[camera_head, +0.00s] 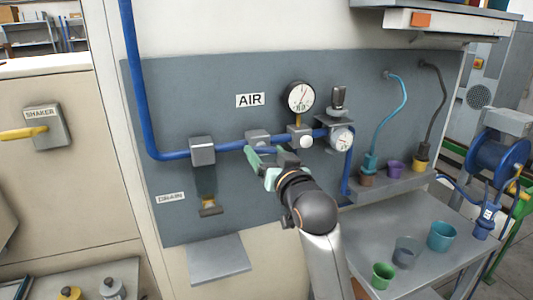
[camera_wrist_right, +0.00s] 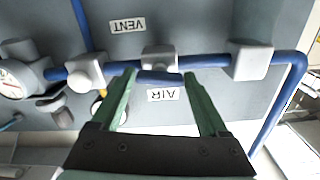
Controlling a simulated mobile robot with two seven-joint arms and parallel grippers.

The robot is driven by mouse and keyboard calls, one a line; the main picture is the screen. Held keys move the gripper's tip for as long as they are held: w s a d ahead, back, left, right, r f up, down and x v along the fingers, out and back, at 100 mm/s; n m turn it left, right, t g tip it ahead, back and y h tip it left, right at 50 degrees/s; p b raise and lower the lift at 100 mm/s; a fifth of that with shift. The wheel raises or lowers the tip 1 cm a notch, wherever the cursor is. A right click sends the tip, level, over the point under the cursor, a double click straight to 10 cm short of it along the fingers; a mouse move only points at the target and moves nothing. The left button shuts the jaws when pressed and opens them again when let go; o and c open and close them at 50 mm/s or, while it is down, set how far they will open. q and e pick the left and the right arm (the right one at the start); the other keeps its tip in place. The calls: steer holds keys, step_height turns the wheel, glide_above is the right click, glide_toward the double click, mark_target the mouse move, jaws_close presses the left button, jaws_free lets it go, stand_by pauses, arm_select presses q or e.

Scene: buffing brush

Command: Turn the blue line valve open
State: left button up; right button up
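The blue line (camera_head: 229,145) runs across the grey panel below the AIR label, with a grey valve body (camera_head: 257,136) on it. The valve also shows in the right wrist view (camera_wrist_right: 159,54). A short blue handle (camera_wrist_right: 160,77) lies in front of it, seemingly along the pipe. My right gripper (camera_head: 265,155) is open in front of the valve. In the right wrist view, its two green fingers (camera_wrist_right: 160,82) stand apart, one near each end of the handle. I cannot tell whether they touch it. My left gripper is not in view.
A grey block (camera_head: 202,151) sits left on the pipe, above the drain lever (camera_head: 209,207). A pressure gauge (camera_head: 299,97) and regulator (camera_head: 339,99) are close on the right. A shelf (camera_head: 405,184) with cups is at right. A yellow SHAKER lever (camera_head: 22,132) is far left.

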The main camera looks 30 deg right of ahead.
steer(key=c, duration=0.9)
steer(key=shift+n, duration=1.2)
steer(key=o, duration=1.3)
